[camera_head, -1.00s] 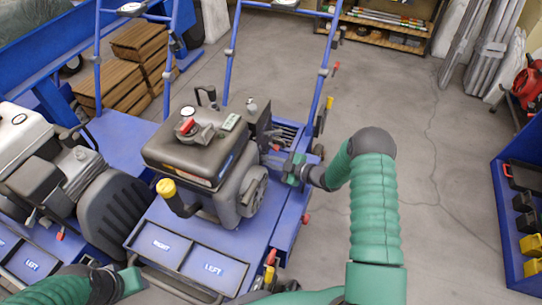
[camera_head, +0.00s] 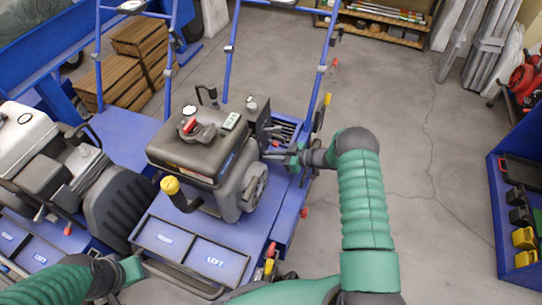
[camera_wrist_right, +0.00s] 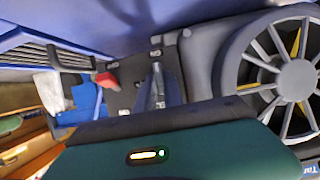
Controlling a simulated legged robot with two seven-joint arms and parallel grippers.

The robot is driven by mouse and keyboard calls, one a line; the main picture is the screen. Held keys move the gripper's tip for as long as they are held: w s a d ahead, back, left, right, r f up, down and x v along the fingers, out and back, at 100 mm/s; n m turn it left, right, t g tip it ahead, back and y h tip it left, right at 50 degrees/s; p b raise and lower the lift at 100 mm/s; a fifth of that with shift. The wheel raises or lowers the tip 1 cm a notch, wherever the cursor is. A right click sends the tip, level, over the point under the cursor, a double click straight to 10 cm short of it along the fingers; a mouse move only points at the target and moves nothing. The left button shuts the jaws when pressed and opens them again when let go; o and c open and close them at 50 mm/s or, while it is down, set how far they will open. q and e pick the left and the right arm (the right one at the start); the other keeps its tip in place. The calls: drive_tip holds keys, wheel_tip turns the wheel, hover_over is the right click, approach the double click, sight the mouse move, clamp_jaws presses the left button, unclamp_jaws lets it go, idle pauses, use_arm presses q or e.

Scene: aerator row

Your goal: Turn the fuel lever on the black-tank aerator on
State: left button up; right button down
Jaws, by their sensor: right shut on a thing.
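The black-tank aerator (camera_head: 205,150) stands left of centre in the head view, with a red cap on its black tank. My right gripper (camera_head: 280,155) reaches in from the right to the engine's right side. In the right wrist view its narrow fingers (camera_wrist_right: 158,88) are shut on a small part of the dark engine panel, which I take to be the fuel lever. The lever itself is hidden by the fingers. A red knob (camera_wrist_right: 107,80) shows left of the fingers. My left gripper (camera_head: 130,272) is low at the left, away from the engine; its opening is unclear.
A white-tank aerator (camera_head: 25,135) stands close on the left. The finned recoil cover (camera_wrist_right: 290,75) is right of the fingers in the wrist view. A blue bin (camera_head: 510,220) is at far right, with open floor between.

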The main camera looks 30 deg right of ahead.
drive_tip(key=shift+f, duration=0.2)
drive_tip(key=c, duration=1.5)
unclamp_jaws()
drive_tip(key=shift+o, duration=0.2)
drive_tip(key=shift+r, duration=0.1)
drive_tip(key=shift+d+r, duration=0.1)
drive_tip(key=p+v, duration=0.6)
drive_tip(key=v, duration=1)
drive_tip(key=shift+s+d, duration=0.25)
